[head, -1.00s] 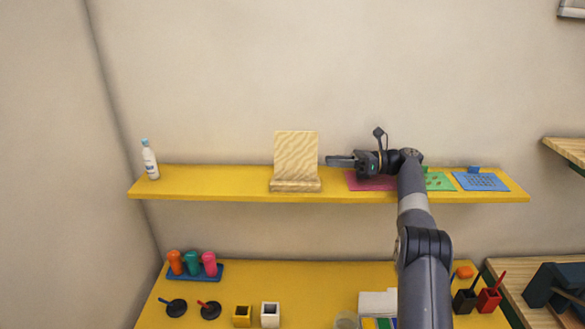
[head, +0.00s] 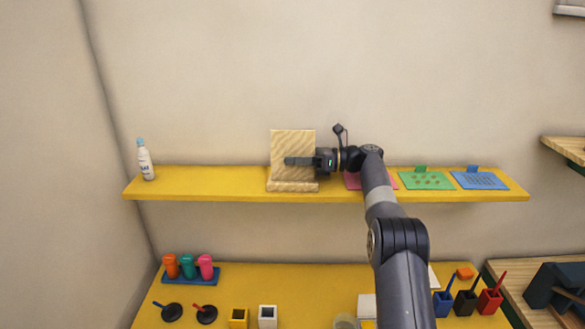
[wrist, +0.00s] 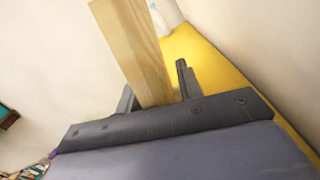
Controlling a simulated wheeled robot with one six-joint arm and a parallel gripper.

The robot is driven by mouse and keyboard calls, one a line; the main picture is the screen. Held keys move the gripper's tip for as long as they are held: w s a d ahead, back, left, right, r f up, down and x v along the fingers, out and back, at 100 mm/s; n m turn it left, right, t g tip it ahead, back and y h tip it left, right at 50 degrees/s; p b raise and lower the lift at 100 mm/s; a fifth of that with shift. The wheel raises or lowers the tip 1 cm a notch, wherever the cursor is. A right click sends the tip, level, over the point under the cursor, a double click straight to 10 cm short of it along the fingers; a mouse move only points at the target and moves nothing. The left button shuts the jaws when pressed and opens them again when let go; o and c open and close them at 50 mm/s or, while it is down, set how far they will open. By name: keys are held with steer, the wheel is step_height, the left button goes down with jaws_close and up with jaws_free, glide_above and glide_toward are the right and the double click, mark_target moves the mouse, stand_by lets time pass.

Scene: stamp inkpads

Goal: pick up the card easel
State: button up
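The card easel (head: 293,142) is a pale wooden board with a ledge at its foot. It stands upright on the yellow shelf (head: 215,180) in the head view. My gripper (head: 287,161) reaches in from the right, its fingers across the middle of the board. In the wrist view the easel (wrist: 144,45) shows edge-on between the two fingers of my gripper (wrist: 156,82). The fingers are apart, with a gap showing beside the right one. Part of the board is hidden behind my gripper in the head view.
A white bottle (head: 145,160) stands at the shelf's left end. Pink (head: 353,181), green (head: 425,180) and blue (head: 479,180) pads lie to the right. The shelf between bottle and easel is clear. A lower yellow table (head: 285,290) holds stamps and small pots.

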jaws_close()
stand_by(0.3)
steer(key=shift+s+r, duration=0.1)
steer(key=shift+r, duration=0.05)
stand_by(0.3)
